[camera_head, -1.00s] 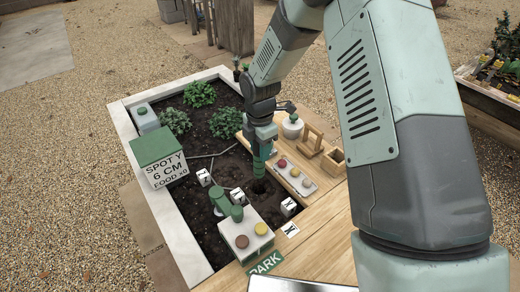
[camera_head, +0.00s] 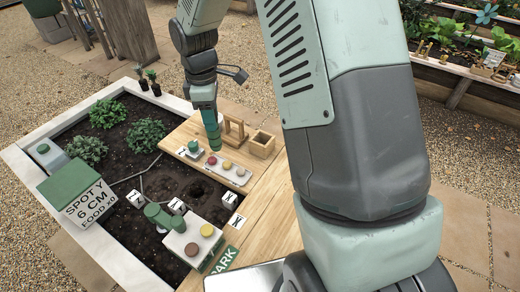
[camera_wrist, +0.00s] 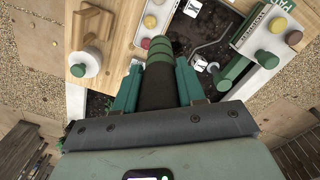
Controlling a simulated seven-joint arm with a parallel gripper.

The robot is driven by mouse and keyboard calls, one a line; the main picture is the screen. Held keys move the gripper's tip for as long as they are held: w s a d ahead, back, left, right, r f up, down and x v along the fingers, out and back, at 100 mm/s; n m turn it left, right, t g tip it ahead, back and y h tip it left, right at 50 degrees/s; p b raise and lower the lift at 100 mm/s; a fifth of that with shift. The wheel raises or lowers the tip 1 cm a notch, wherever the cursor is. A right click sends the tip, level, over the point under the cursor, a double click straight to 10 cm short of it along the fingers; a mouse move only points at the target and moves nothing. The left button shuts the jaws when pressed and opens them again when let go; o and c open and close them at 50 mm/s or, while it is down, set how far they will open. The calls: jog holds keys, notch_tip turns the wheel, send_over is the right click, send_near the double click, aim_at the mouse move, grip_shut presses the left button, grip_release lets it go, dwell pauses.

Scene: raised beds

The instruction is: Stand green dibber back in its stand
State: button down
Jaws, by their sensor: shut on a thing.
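The green dibber (camera_head: 212,132) is held in my gripper (camera_head: 206,108), tip downward, over the wooden plank. In the wrist view the green banded dibber (camera_wrist: 158,62) runs away from between my two green fingers (camera_wrist: 158,88), which are closed on its dark part. A wooden frame (camera_head: 235,129), likely the stand, is upright on the plank just right of the dibber. It also shows at the upper left of the wrist view (camera_wrist: 92,24). The dibber is outside the frame; its gap above the plank is hard to tell.
A white pot with a green knob (camera_head: 191,149) is close left of the dibber. An open wooden box (camera_head: 262,144) is right of the frame. A tray of coloured knobs (camera_head: 228,169) lies in front. Dark soil with a hole (camera_head: 197,190) is at left.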

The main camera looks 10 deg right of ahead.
jog(key=s+d+r+m, duration=0.3)
jog(key=d+r+m, duration=0.8)
jog(key=m, duration=0.1)
jog(key=w+d+f+n, duration=0.4)
jog(key=w+f+n, duration=0.65)
jog(key=n, duration=0.45)
notch_tip(320, 180, down, 11)
jog(key=shift+s+d, duration=0.2)
jog(key=shift+s, duration=0.1)
jog(key=c, duration=0.7)
grip_release()
jog(key=shift+o, duration=0.2)
notch_tip(320, 180, up, 12)
